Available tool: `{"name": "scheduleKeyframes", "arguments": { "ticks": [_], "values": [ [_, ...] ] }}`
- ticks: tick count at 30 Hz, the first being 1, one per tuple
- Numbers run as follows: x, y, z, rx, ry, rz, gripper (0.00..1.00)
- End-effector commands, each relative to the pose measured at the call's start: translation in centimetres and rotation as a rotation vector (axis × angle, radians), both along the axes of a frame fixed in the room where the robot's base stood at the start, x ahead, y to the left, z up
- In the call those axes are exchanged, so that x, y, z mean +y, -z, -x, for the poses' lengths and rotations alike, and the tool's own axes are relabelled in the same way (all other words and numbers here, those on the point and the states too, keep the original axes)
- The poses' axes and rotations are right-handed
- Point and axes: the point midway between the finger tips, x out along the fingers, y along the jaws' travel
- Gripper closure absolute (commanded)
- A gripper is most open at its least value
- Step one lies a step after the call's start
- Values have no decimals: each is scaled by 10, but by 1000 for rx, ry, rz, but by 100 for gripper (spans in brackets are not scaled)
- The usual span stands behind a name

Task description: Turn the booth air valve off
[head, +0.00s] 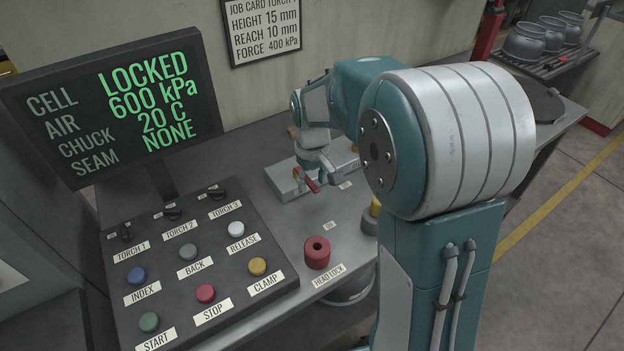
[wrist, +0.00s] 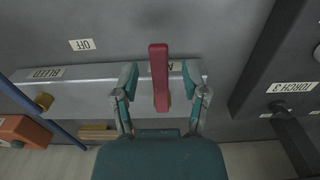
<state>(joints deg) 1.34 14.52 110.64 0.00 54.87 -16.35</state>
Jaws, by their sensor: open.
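The red valve lever (wrist: 159,80) stands on a long grey manifold block (wrist: 80,94) in the wrist view. It runs along the picture's vertical, across the block. A label starting with "A" is partly hidden behind it. An "OFF" label (wrist: 82,45) lies to the left on the bench, upside down. My gripper (wrist: 161,72) is open, one finger on each side of the lever, with visible gaps; contact is not seen. In the head view my gripper (head: 308,182) is at the red lever (head: 314,185), partly hidden by my wrist. The display (head: 120,105) reads AIR 600 kPa.
A brass fitting (wrist: 43,101) sits by the "BLEED" label (wrist: 45,73). A dark button panel (head: 180,275) with several buttons and switches stands at the left. A red headlock knob (head: 317,252) is at the bench front. Bare bench shows between the panel and manifold.

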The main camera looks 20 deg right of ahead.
Motion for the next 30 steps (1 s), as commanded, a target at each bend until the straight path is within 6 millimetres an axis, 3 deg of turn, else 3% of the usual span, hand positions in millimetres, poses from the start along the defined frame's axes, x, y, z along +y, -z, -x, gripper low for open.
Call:
{"name": "scheduleKeyframes", "arguments": {
  "ticks": [1,4,19,30],
  "values": [
    [0,0,0,0,0,0,56],
    [0,0,0,0,0,0,100],
    [-3,0,-1,0,-48,0,100],
    [-20,1,-9,1,-311,-1,100]
  ]
}}
